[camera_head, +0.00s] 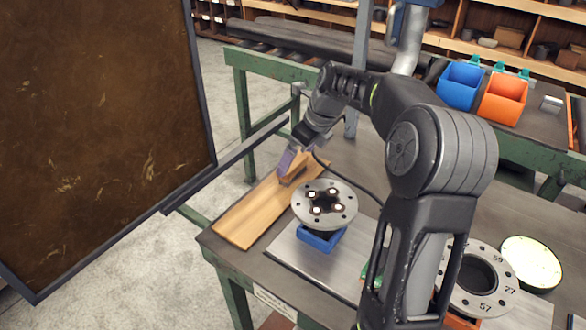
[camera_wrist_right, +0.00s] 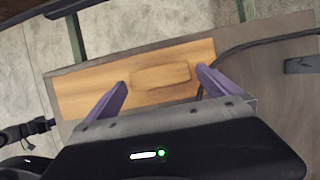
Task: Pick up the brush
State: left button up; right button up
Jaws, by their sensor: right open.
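The brush looks like a wooden block (camera_head: 292,177) of nearly the same colour as the board under it. It lies at the far end of a long wooden board (camera_head: 250,215) on the bench. In the right wrist view the brush (camera_wrist_right: 160,76) lies flat on the board (camera_wrist_right: 85,92), just beyond and between the fingertips. My right gripper (camera_head: 294,163), with purple fingers, is open and empty over the brush. In the right wrist view its fingers (camera_wrist_right: 162,84) stand wide apart, one towards each end of the brush. I cannot tell the exact height gap. My left gripper is not in view.
A round metal flange (camera_head: 325,204) sits on a blue block (camera_head: 320,238) close to the board. A dark cable (camera_wrist_right: 255,47) runs beside the board. A large dark panel (camera_head: 100,120) stands left. A numbered flange (camera_head: 478,283) and round tin (camera_head: 531,262) are at right.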

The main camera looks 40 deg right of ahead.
aim_at(293, 163)
jog(key=x, duration=0.3)
jog(key=shift+w+a+f, duration=0.1)
jog(key=shift+w+f, duration=0.05)
jog(key=shift+f, duration=0.15)
jog(key=shift+c, duration=0.3)
jog(key=c, duration=1.1)
jog(key=shift+r, duration=0.1)
notch_tip(293, 163, up, 10)
dwell(0.5)
